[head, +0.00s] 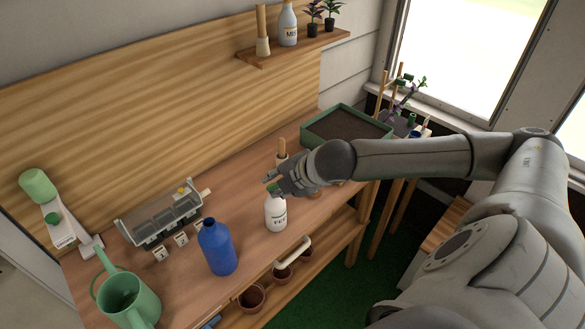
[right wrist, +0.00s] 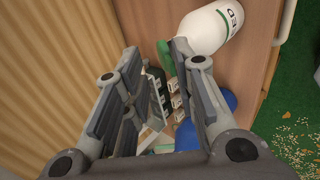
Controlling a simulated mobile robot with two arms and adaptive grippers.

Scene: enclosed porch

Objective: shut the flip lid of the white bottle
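The white bottle (head: 276,214) stands on the wooden bench near its front edge, with dark lettering on its side. It also shows at the top of the right wrist view (right wrist: 212,30). Its green flip lid (right wrist: 165,58) shows between my fingers, close to the right-hand finger; its exact angle is hard to tell. In the head view the lid is mostly hidden by my right gripper (head: 271,181), which is at the bottle's top. In the right wrist view the right gripper's fingers (right wrist: 154,57) are spread apart with nothing held. My left gripper is not in view.
A blue bottle (head: 217,247) and a green watering can (head: 128,300) stand to the left. A grey divided tray (head: 160,219) sits behind them. A green soil planter (head: 345,130) is at the right rear. Terracotta pots (head: 252,297) stand on the lower shelf.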

